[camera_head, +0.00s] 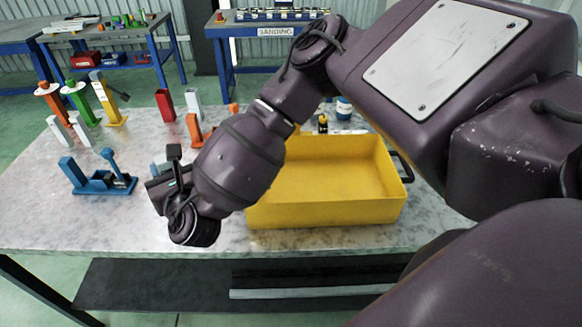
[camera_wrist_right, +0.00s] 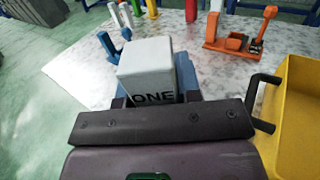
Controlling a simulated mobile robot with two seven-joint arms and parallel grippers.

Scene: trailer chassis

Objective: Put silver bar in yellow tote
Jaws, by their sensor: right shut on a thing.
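My right gripper (camera_head: 160,180) is over the table just left of the yellow tote. My left gripper is not in view.
A blue fixture (camera_head: 98,186) is left of the gripper. An orange fixture (camera_head: 194,130), a red bar (camera_head: 166,105) and a pale bar (camera_head: 193,102) stand behind it. Colored stands are at the far left. The tote has a black handle (camera_wrist_right: 256,100). The front left tabletop is clear.

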